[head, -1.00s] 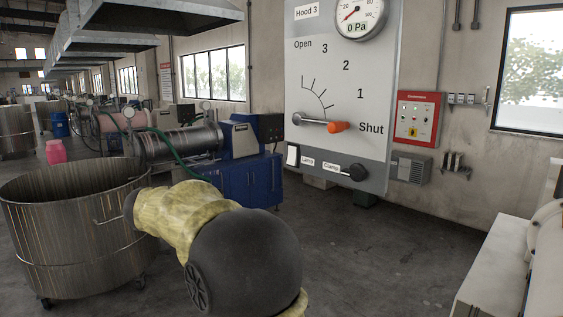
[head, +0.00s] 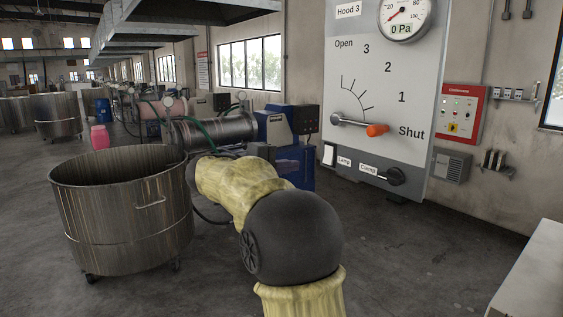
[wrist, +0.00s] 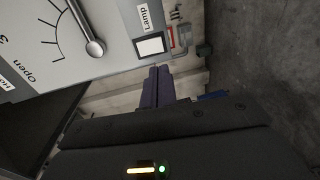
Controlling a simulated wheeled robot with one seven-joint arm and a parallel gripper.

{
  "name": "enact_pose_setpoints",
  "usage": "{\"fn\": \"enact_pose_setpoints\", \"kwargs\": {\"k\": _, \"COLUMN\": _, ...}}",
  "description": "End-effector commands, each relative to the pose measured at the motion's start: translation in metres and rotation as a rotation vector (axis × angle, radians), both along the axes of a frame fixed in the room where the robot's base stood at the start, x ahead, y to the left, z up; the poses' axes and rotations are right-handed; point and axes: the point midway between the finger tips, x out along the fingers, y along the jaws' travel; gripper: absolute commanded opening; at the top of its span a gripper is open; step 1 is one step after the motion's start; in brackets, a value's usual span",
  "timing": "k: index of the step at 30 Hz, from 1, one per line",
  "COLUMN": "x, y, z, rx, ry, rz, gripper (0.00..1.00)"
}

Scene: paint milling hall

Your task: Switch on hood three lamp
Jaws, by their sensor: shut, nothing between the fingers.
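The Hood 3 panel (head: 350,90) stands ahead and right in the head view. Its white lamp rocker switch (head: 328,154) sits at the lower left, beside the "Lamp" label (head: 344,161). I cannot tell the rocker's position. In the wrist view the panel is turned, and the white switch (wrist: 150,46) lies just beyond my gripper's purple fingertips (wrist: 158,72). The fingers are shut and empty, and seem to be apart from the switch. In the head view my gripper (head: 289,166) is partly hidden behind my arm, left of the panel.
The orange-tipped damper lever (head: 376,130) points at Shut, above the lamp switch. A black clamp knob (head: 395,176) is to its right. A large steel tub (head: 120,220) stands left of my arm. A blue-based mill (head: 303,170) is behind. Floor below the panel is clear.

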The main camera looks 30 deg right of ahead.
Motion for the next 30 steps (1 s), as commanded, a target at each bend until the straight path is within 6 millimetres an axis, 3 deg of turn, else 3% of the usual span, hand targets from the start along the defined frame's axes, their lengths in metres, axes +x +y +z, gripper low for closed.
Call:
{"fn": "enact_pose_setpoints", "kwargs": {"k": 9, "x": 0.003, "y": -0.057, "z": -0.002, "rx": 0.002, "ry": 0.002, "rz": -0.003, "gripper": 0.0}}
{"fn": "enact_pose_setpoints", "kwargs": {"k": 15, "x": 0.006, "y": -0.084, "z": -0.006, "rx": 0.003, "ry": 0.001, "rz": -0.001, "gripper": 0.0}}
{"fn": "enact_pose_setpoints", "kwargs": {"k": 21, "x": 0.007, "y": -0.096, "z": -0.011, "rx": 0.002, "ry": 0.0, "rz": 0.0, "gripper": 0.0}}
{"fn": "enact_pose_setpoints", "kwargs": {"k": 30, "x": 0.007, "y": -0.096, "z": -0.012, "rx": 0.001, "ry": -0.001, "rz": 0.001, "gripper": 0.0}}
